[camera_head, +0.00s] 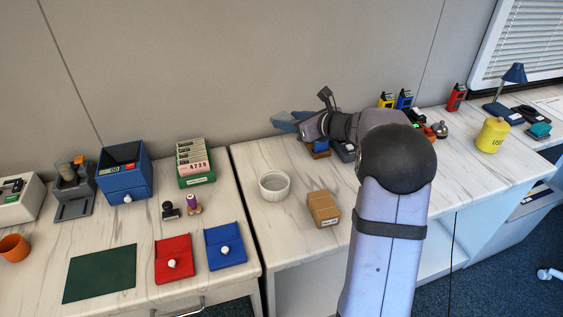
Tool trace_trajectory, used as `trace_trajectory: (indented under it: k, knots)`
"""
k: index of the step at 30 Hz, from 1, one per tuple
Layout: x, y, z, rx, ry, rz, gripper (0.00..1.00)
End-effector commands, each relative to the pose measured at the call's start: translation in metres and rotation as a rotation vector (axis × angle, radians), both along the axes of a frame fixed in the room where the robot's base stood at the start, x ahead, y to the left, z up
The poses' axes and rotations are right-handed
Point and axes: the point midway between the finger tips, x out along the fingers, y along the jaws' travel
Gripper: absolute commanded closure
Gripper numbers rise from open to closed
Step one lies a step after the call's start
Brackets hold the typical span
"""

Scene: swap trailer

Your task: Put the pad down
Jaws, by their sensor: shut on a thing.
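My gripper (288,122) is at the back of the right-hand table, pointing left near the wall. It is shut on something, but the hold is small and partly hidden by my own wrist. Slate-blue shapes show at its tip; I cannot tell pad from fingers there. A red flat case with a white knob (174,259) and a blue one (226,246) lie on the left table. A dark green mat (100,273) lies flat to their left, bare.
A white bowl (274,187) and a brown box (323,209) stand on the right table. A brown-and-blue item (319,150) is below my gripper. A blue drawer box (125,177), a green card holder (196,168) and stamps (194,204) stand on the left table.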

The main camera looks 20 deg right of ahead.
Motion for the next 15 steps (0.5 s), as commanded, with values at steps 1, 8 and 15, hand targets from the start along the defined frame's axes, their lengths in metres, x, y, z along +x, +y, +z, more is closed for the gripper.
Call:
trace_trajectory:
  k: [1, 8, 15]
  knots:
    - [0.000, 0.003, -0.014, 0.006, 0.010, 0.005, 0.75]
    - [0.000, 0.004, -0.042, 0.004, 0.008, 0.007, 0.75]
    - [0.000, 0.004, -0.050, 0.003, 0.006, 0.008, 0.75]
